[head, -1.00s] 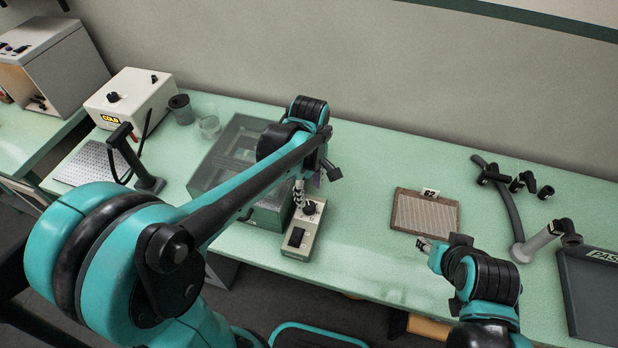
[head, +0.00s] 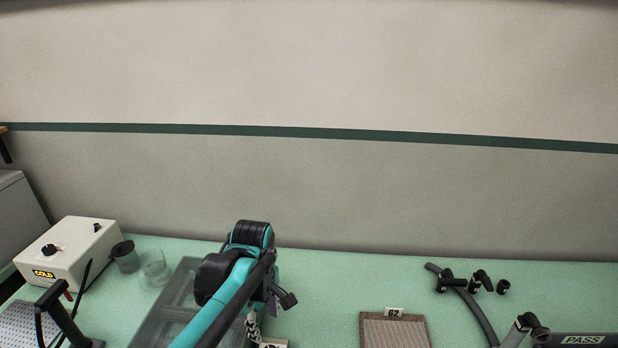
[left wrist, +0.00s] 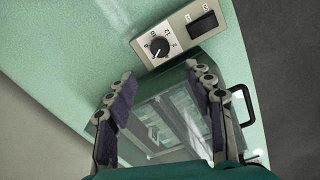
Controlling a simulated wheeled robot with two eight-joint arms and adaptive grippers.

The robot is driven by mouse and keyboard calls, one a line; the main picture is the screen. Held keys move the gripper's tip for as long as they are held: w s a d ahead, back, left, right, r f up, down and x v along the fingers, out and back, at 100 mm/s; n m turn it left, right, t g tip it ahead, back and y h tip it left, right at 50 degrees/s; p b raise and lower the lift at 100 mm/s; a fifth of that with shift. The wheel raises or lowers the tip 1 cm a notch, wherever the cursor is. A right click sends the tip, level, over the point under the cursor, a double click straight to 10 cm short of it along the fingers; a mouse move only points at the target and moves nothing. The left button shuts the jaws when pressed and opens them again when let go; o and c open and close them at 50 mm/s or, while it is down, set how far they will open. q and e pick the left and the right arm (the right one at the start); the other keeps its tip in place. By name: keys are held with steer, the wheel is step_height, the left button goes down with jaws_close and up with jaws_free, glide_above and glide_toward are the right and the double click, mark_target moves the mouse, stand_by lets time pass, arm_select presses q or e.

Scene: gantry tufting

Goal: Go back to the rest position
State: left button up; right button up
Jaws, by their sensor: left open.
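My left gripper (head: 253,326) shows only in part at the bottom of the head view, low over the bench beside the clear-lidded box (head: 178,308). In the left wrist view my left gripper (left wrist: 162,84) has its two padded fingers spread wide, with nothing between them. Behind the fingers are the clear-lidded box (left wrist: 170,122) and, above it, a control box (left wrist: 180,32) with a black dial. The gripper looks apart from both, though the exact gap is hard to judge. My right gripper is not in view.
Black fittings (head: 472,282), a curved hose and a PASS tray (head: 583,340) are at the right. The bench between is clear.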

arm_select(q)
steer(key=s+a+f+m+t+b, duration=0.3)
steer(key=s+m+t, duration=0.4)
steer(key=s+m, duration=0.3)
steer(key=a+f+m, duration=0.1)
steer(key=m, duration=0.2)
steer(key=shift+s+a+m, duration=0.15)
steer(key=shift+a+m, duration=0.1)
steer(key=shift+m, duration=0.15)
